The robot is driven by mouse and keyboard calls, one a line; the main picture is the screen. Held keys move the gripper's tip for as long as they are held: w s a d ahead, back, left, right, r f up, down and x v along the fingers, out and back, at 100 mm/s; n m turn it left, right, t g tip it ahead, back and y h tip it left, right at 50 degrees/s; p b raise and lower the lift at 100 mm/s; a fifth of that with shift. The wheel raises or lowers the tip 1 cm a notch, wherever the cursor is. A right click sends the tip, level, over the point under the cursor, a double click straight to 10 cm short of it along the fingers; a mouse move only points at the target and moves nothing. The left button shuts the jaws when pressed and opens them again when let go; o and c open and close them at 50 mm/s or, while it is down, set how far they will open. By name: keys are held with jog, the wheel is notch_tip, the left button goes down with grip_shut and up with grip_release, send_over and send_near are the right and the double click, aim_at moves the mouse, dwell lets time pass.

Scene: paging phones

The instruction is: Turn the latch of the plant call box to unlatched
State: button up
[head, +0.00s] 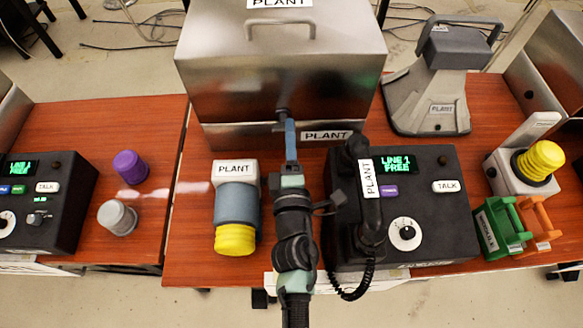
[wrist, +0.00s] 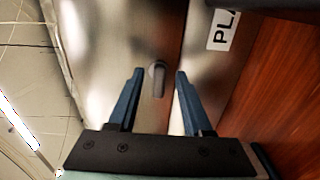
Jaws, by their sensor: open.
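The plant call box (head: 345,60) is a brushed-metal box with a top handle and PLANT labels, standing at the back of the middle table. Its latch (wrist: 156,80) is a small grey lever on the metal front. In the wrist view the lever lies roughly along the line of my fingers. My gripper (head: 289,124) is in front of the box, its blue fingers pointing at the latch. In the wrist view my gripper (wrist: 160,73) is open, with one finger on each side of the lever and gaps between. Contact is not visible. In the head view my fingers partly hide the latch.
A black desk phone (head: 435,215) with handset stands right of my arm. A grey PLANT horn (head: 432,105) and a yellow-topped beacon (head: 540,163) are farther right. Bare tabletop (head: 193,232) shows at left.

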jog(key=s+b, duration=0.1)
jog(key=s, duration=0.9)
jog(key=shift+s+b, duration=0.2)
jog(key=shift+b, duration=0.2)
